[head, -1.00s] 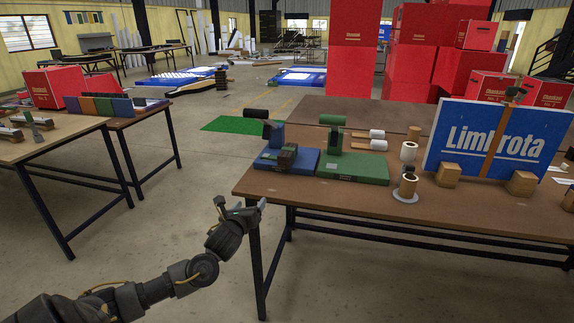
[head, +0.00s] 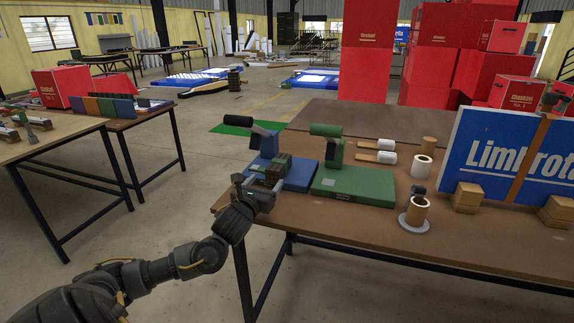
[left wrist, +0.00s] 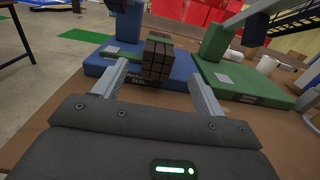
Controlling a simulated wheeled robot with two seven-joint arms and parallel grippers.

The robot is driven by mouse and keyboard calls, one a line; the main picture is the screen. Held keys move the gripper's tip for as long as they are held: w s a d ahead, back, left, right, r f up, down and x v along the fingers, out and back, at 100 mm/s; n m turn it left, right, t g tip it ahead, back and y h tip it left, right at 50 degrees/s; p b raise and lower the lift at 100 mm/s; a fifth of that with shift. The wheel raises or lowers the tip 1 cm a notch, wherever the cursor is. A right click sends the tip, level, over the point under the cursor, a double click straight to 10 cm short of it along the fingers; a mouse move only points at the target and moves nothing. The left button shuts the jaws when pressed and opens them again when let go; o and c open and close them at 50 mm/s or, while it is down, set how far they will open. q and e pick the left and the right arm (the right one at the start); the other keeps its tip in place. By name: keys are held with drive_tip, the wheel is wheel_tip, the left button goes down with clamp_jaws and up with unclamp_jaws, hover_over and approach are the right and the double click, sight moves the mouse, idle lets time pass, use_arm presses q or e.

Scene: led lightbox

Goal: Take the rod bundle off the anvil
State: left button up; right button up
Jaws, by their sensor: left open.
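The rod bundle (head: 277,168) is a dark brown, squarish block on the blue press (head: 298,178). In the left wrist view the bundle (left wrist: 157,58) stands at the front of the blue base. The anvil under it cannot be made out clearly. My left gripper (head: 262,184) is at the table's left edge, just in front of the bundle. In the left wrist view its two fingers are spread, and the bundle lies ahead, between their lines. The fingers do not appear closed on it. My right gripper is not in view.
A green press (head: 355,188) stands right beside the blue one. The front strip of the table (head: 330,232) is bare.

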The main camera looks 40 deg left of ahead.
sight(276, 164)
use_arm(q)
drive_tip(key=shift+w+a+r, duration=0.1)
drive_tip(key=shift+w+r, duration=0.05)
drive_tip(key=shift+r, duration=0.1)
drive_tip(key=x, duration=0.2)
drive_tip(key=p+x, duration=0.1)
drive_tip(key=x, duration=0.2)
drive_tip(key=shift+d+f, duration=0.1)
drive_tip(key=shift+d, duration=0.15)
drive_tip(key=shift+w+a, duration=0.25)
drive_tip(key=p+x, duration=0.1)
drive_tip(key=x, duration=0.2)
drive_tip(key=shift+w+a, duration=0.15)
drive_tip(key=shift+w, duration=0.1)
drive_tip(key=shift+w+a, duration=0.2)
drive_tip(key=shift+w, duration=0.35)
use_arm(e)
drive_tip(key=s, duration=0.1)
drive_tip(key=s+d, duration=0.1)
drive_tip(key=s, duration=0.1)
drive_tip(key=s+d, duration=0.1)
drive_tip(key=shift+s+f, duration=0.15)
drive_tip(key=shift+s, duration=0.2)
use_arm(q)
drive_tip(key=shift+c, duration=0.4)
